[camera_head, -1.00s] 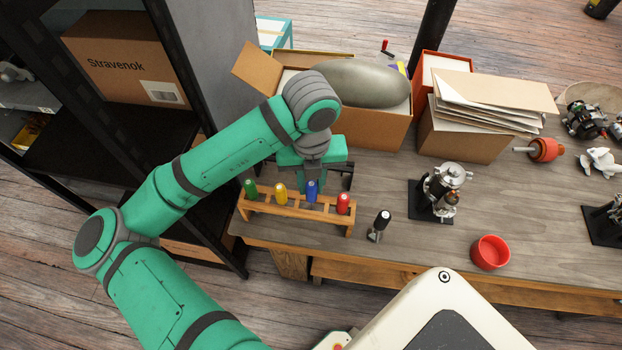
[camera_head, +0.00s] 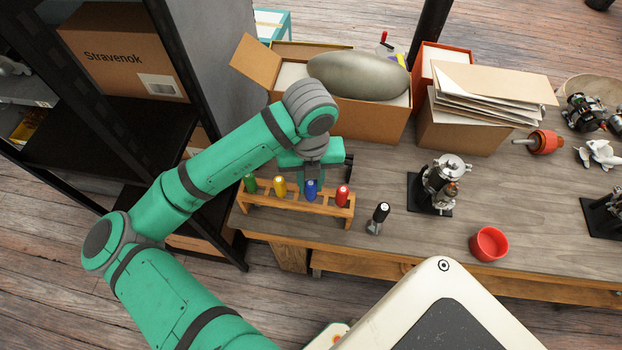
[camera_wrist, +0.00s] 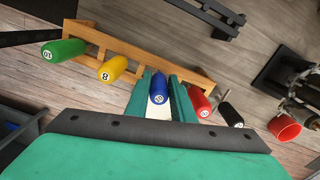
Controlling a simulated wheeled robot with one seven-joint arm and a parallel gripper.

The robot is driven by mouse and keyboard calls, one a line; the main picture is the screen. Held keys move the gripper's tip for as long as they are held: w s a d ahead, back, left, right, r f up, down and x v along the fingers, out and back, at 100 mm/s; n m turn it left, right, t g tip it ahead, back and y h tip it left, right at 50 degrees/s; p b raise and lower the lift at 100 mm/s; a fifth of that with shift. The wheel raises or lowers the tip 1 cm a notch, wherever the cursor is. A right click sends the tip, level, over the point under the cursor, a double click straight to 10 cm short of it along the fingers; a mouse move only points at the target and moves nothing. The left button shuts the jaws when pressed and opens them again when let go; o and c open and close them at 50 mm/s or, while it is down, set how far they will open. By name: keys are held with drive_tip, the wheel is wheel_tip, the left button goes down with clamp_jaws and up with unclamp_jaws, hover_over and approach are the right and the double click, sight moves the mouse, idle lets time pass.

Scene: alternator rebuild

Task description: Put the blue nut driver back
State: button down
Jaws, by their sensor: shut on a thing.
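The blue nut driver (camera_head: 311,189) stands upright at the wooden rack (camera_head: 290,205), between the yellow driver (camera_head: 280,186) and the red driver (camera_head: 343,195). My gripper (camera_wrist: 160,92) is shut on the blue nut driver, with a green finger on each side of its handle in the wrist view. In the head view my fingers are mostly hidden behind the hand and handles. The green driver (camera_head: 250,183) is at the rack's left end. The rack hides the blue driver's lower shaft, so I cannot tell how deep it sits.
A metal assembly on a black base (camera_head: 430,196) and a red cup (camera_head: 489,244) are farther right. An open cardboard box (camera_head: 372,118) is behind. Dark shelving (camera_head: 150,140) is at left.

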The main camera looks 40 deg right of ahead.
drive_tip(key=shift+f, duration=0.25)
drive_tip(key=c, duration=1.5)
unclamp_jaws()
drive_tip(key=shift+o, duration=0.2)
drive_tip(key=shift+r, duration=0.1)
wheel_tip(320, 180, up, 10)
drive_tip(key=shift+r, duration=0.15)
wheel_tip(320, 180, up, 4)
drive_tip(key=shift+r, duration=0.15)
drive_tip(key=shift+w, duration=0.1)
